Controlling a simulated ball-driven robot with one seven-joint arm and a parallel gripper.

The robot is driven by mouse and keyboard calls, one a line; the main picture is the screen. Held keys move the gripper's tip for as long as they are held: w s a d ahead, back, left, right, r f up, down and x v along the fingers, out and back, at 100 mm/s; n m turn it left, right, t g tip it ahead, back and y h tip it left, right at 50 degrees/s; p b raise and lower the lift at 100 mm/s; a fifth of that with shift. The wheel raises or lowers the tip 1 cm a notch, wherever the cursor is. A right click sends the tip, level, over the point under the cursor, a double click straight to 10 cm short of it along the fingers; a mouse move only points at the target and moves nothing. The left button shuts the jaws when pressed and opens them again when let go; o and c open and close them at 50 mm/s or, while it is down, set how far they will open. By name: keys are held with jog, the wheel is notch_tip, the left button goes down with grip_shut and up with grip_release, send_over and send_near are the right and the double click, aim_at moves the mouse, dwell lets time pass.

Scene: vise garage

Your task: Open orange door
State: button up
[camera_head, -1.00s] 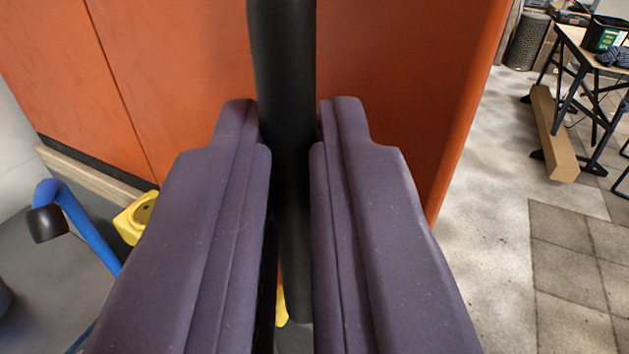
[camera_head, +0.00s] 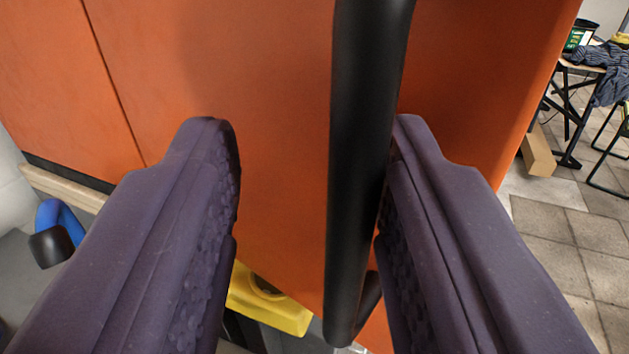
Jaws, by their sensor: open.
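The orange door (camera_head: 270,60) fills the upper middle of the view, with its right edge standing out over the floor. A long black bar handle (camera_head: 362,150) runs down its face, nearly upright. My gripper (camera_head: 315,125) is open, its two purple fingers spread on either side of the handle. The handle is close to the right finger, but I cannot tell whether they touch. A wide gap separates it from the left finger. The fingers hide parts of the door's lower area.
A yellow object (camera_head: 270,300) lies below the door. A blue and black piece (camera_head: 58,230) is at the lower left beside a light wooden strip (camera_head: 62,188). At the right are a folding table (camera_head: 575,100), a wooden beam (camera_head: 538,150) and open tiled floor (camera_head: 570,235).

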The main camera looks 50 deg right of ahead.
jog(key=shift+a, duration=0.1)
dwell(0.3)
jog(key=p+v, duration=0.1)
jog(key=v, duration=0.7)
